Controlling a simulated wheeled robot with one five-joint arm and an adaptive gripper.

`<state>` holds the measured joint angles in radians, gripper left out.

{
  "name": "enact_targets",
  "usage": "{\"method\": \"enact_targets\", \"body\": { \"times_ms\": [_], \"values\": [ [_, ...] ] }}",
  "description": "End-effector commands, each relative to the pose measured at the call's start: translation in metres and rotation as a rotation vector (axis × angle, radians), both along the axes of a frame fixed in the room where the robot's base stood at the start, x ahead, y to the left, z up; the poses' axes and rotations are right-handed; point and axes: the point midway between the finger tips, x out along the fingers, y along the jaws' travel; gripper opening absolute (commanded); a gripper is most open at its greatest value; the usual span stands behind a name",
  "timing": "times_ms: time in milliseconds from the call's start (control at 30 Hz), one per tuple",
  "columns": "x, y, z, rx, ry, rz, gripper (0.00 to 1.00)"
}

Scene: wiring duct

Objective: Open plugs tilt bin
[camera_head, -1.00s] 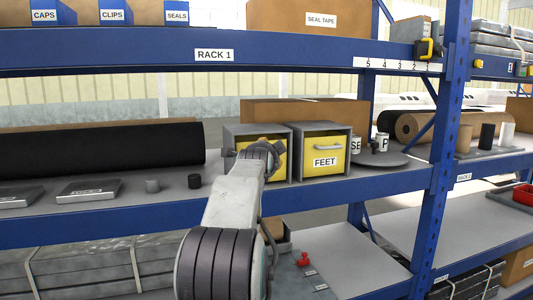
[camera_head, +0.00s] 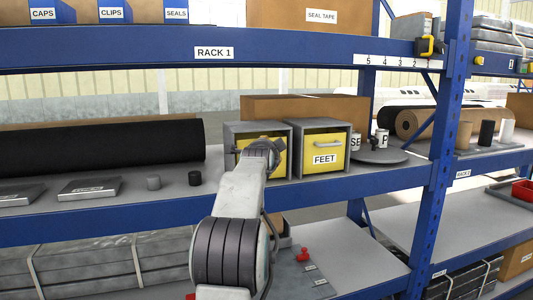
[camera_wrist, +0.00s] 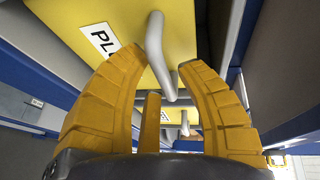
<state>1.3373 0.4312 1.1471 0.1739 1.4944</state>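The plugs bin (camera_head: 242,144) is a yellow-fronted bin in a grey housing on the middle shelf, mostly hidden behind my gripper (camera_head: 264,150) in the head view. In the wrist view its yellow front (camera_wrist: 75,14) fills the upper left, with a partly visible label starting "PL" (camera_wrist: 100,40). Its grey bar handle (camera_wrist: 155,50) reaches down between the fingers. My gripper (camera_wrist: 162,60) is open, with one orange finger on each side of the handle. I cannot tell whether a finger touches it. The bin front looks shut, though much of it is covered.
The FEET bin (camera_head: 325,152) stands close on the right, shut. White cans (camera_head: 381,140) stand on a round grey tray (camera_head: 375,158) beyond it. The upper shelf beam (camera_head: 290,50) runs above.

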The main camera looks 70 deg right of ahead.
Motion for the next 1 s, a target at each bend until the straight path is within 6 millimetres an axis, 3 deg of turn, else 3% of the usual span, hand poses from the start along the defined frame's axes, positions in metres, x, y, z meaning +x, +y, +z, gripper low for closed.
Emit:
{"method": "enact_targets", "body": {
  "times_ms": [367,1000],
  "values": [
    [0.0,0.0,0.0,0.0,0.0,0.0,0.0],
    [-0.001,0.003,-0.01,-0.055,-0.038,-0.004,0.0]
  ]
}}
